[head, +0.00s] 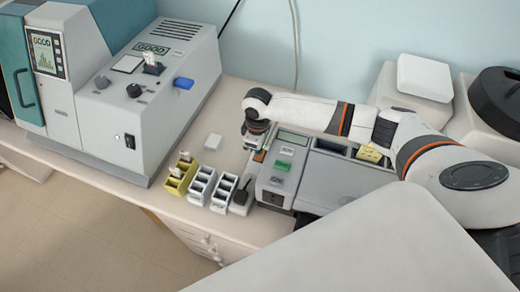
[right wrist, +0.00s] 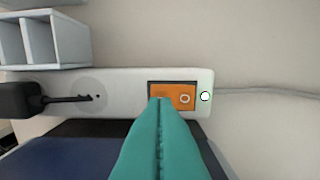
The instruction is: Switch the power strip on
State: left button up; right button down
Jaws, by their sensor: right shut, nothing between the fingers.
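The power strip (right wrist: 125,83) is a pale bar across the right wrist view. An orange rocker switch (right wrist: 185,96) in a dark frame sits near its right end, with a circle mark on its right half. A small round white light with a greenish rim (right wrist: 205,96) is beside it. My right gripper (right wrist: 161,101) is shut and empty. Its teal fingertips are at the left half of the switch and cover part of it; I cannot tell whether they touch. My left gripper is out of view.
A black plug (right wrist: 20,100) is in the strip's left part, and a grey cable (right wrist: 265,93) leaves its right end. In the head view, yellow (head: 180,176) and white racks (head: 201,186) stand left of the grey stainer (head: 325,175). A large machine (head: 150,110) stands further left.

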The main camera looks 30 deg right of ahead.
aim_at(258, 158)
notch_tip(258, 158, up, 2)
jog(key=shift+r+p, duration=0.25)
jog(key=shift+p, duration=0.55)
jog(key=shift+r, duration=1.05)
